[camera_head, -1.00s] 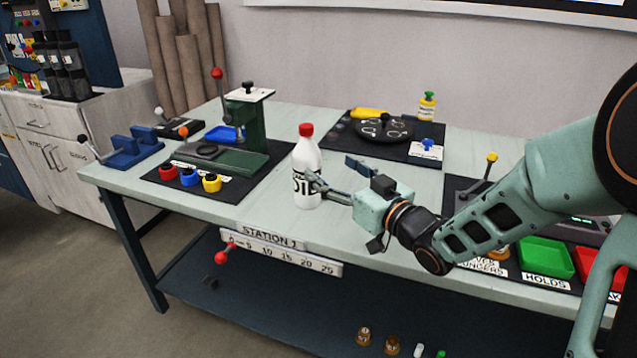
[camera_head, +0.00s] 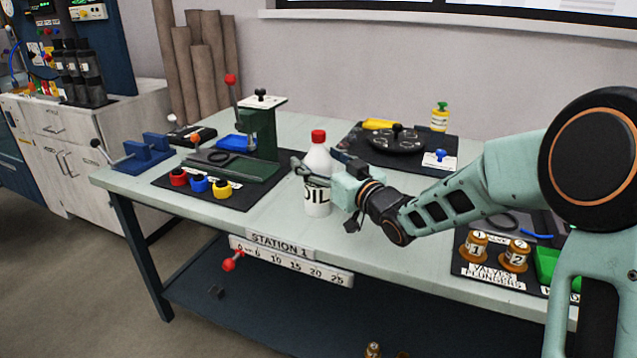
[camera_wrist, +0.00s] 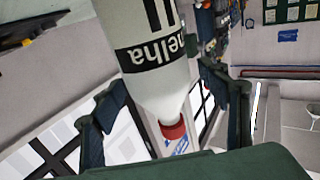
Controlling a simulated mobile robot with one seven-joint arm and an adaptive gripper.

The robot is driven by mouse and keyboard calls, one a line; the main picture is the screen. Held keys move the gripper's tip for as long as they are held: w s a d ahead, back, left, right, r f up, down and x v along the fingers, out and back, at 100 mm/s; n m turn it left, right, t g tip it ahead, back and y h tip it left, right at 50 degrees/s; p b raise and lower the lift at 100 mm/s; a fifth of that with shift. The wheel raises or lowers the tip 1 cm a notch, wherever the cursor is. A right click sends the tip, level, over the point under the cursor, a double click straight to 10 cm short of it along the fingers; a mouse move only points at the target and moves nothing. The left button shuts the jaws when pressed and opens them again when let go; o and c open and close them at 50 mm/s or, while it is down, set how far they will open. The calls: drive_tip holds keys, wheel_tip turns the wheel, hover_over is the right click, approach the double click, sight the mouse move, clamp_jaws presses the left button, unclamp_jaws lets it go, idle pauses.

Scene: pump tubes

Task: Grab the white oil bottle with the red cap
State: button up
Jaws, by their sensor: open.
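The white oil bottle (camera_head: 318,197) with a red cap (camera_head: 319,136) stands upright near the front middle of the table. My gripper (camera_head: 318,160) is at the bottle's upper part, its fingers spread to either side of it. The jaws are open. I cannot tell whether either finger touches the bottle.
A green press (camera_head: 262,135) on a black mat stands left of the bottle, with red, blue and yellow cups (camera_head: 199,183) in front. A black round plate (camera_head: 397,140) lies behind. Valve plungers (camera_head: 515,255) and a green bin (camera_head: 557,268) are at the right. The table's front edge is close.

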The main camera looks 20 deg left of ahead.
clamp_jaws()
drive_tip(key=shift+r, duration=0.15)
idle(0.4)
